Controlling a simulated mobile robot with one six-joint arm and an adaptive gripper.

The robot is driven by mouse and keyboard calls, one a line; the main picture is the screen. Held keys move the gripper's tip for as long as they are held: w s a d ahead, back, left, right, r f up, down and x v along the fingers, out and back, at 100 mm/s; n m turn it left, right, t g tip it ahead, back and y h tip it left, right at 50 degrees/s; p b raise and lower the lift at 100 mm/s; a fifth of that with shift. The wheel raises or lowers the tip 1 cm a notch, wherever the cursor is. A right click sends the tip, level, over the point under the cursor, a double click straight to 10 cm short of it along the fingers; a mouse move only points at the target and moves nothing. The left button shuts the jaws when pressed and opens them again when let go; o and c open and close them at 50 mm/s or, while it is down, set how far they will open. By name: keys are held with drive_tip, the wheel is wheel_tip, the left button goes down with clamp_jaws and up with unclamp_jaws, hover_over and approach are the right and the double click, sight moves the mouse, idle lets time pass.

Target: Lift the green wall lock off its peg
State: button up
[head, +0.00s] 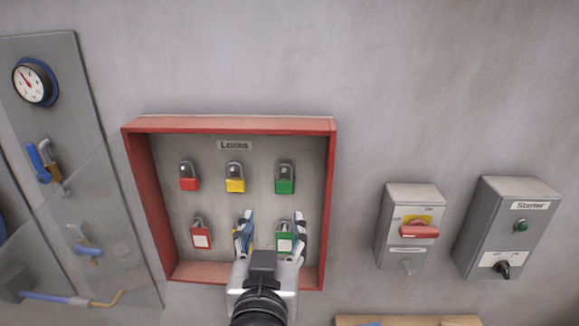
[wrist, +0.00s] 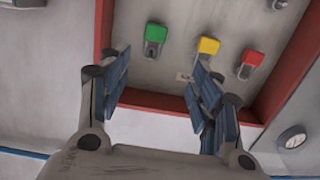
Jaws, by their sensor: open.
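An upper green padlock (head: 285,184) hangs at the right end of the top row in a red-framed lock board; it also shows in the wrist view (wrist: 155,33), where the board appears upside down. A lower green padlock (head: 284,242) with a white label hangs below it, partly behind my gripper. My gripper (head: 271,222) is open and empty in front of the board's lower right, its fingers spread on either side of the lower green padlock in the head view. In the wrist view my gripper (wrist: 162,70) has a clear gap between its fingers. Its distance from the board is unclear.
Red (head: 189,184) and yellow (head: 235,184) padlocks hang left of the upper green one. A lower red padlock (head: 200,237) hangs at left. The board's raised red frame (head: 329,200) surrounds them. A switch box (head: 395,225) and starter box (head: 500,235) are to the right.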

sight(284, 182)
drive_tip(key=w, duration=0.5)
drive_tip(key=w+b, duration=0.1)
drive_tip(key=w, duration=0.5)
drive_tip(key=w+d+b, duration=0.1)
drive_tip(key=w, duration=0.5)
drive_tip(key=shift+w+d+f, duration=0.1)
drive_tip(key=shift+w+f, duration=0.05)
drive_tip(key=shift+f, duration=0.25)
drive_tip(key=shift+r, duration=0.1)
drive_tip(key=shift+c, duration=0.3)
drive_tip(key=c, duration=1.1)
drive_tip(key=shift+r, duration=0.1)
